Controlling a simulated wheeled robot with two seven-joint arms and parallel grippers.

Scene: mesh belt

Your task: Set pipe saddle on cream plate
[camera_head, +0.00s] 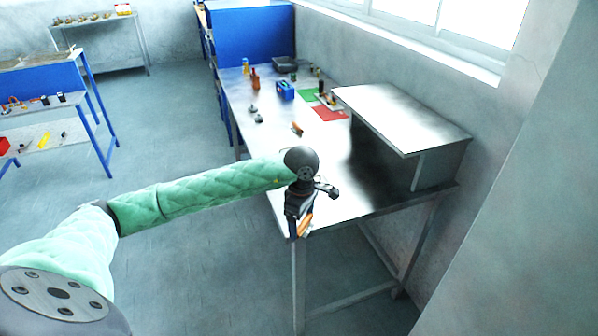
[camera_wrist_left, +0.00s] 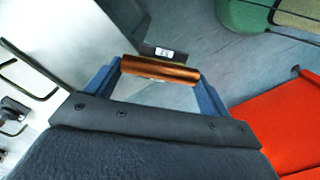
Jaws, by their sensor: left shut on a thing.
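My left gripper (camera_head: 299,212) hangs at the near left end of the metal bench. It is shut on a copper-orange piece (camera_head: 306,225), which looks like the pipe saddle. In the left wrist view the saddle (camera_wrist_left: 160,70) spans between the two blue-grey fingertips of the gripper (camera_wrist_left: 156,85). I cannot pick out the cream plate for certain. A beige patch (camera_wrist_left: 298,14) beside a green rounded shape shows at the top right of the left wrist view, but I cannot tell what it is. My right gripper is not in view.
The metal bench (camera_head: 335,200) has a raised shelf (camera_head: 400,115) on its right. Farther back lie a small orange-brown part (camera_head: 297,129), a red mat (camera_head: 329,113), a green mat (camera_head: 307,94) and a blue box (camera_head: 285,90). The bench's near left surface is mostly bare.

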